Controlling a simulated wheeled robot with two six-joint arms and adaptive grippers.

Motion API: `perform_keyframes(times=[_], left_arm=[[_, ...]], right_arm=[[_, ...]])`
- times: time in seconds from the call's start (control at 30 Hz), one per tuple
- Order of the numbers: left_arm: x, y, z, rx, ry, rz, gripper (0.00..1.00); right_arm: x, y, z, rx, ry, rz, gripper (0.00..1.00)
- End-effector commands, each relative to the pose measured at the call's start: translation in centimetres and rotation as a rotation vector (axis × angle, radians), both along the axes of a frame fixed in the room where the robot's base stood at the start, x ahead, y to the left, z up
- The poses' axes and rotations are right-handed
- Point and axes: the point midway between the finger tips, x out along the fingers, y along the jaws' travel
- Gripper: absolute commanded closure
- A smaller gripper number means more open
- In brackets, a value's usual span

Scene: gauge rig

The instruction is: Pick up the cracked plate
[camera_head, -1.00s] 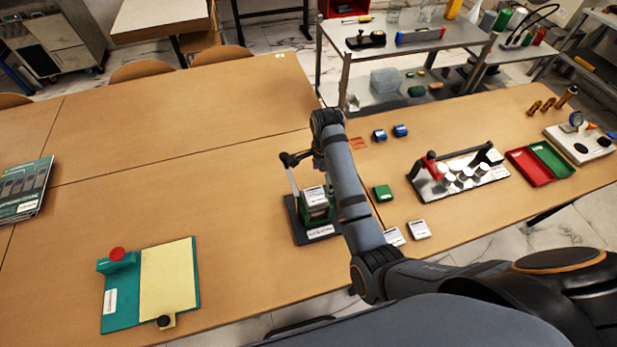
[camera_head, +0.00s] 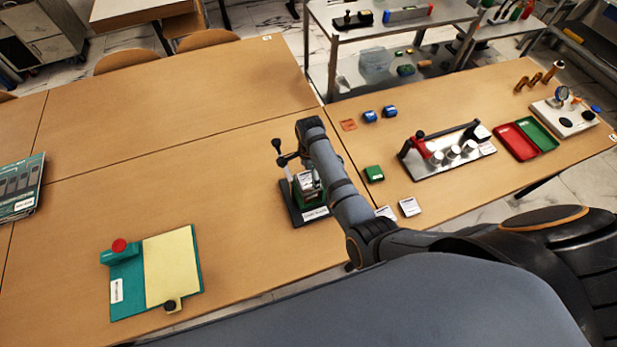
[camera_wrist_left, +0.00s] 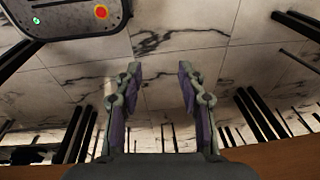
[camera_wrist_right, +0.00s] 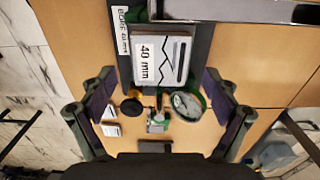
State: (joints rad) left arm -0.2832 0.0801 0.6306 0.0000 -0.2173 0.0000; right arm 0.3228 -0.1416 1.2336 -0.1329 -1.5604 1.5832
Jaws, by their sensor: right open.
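The cracked plate (camera_wrist_right: 161,62) is a pale plate marked "40 mm" with a black zigzag line across it. In the right wrist view it lies on a dark labelled stand (camera_wrist_right: 203,38). In the head view the stand's base (camera_head: 313,214) is on the table, and the plate (camera_head: 305,181) is partly hidden by my right forearm. My right gripper (camera_wrist_right: 157,80) is open, its fingers on either side of the plate's near edge; I cannot tell whether they touch it. My left gripper (camera_wrist_left: 160,70) is open and empty, over the floor, and out of the head view.
A round dial (camera_wrist_right: 188,105) and a black knob (camera_wrist_right: 131,107) lie close to the right fingers. Two pale plates, one here (camera_head: 409,207), and a green block (camera_head: 374,174) lie right of the stand. A teal board (camera_head: 130,280) is at left; the table between is clear.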

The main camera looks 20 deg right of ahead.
Motion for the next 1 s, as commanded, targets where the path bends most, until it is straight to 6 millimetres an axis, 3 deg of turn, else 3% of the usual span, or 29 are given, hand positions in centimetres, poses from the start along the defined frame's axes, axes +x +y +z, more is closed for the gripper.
perform_keyframes(times=[0.2,0.37,0.8,1.0], left_arm=[[-2.6,0.0,0.1,0.0,0.039,0.001,0.6],[-3.0,0.0,0.0,0.0,0.044,0.001,0.6],[-1.7,0.0,0.1,0.0,0.025,0.001,0.6],[-1.7,0.0,0.1,0.0,0.025,0.001,0.6]], right_arm=[[0.0,-0.1,-1.8,-0.002,-0.001,0.0,0.11],[0.0,-0.1,-1.8,-0.002,-0.001,0.0,0.13],[0.0,-0.1,-1.8,-0.001,-0.001,0.0,0.72],[0.0,-0.1,-1.7,-0.001,-0.001,0.0,0.75]])
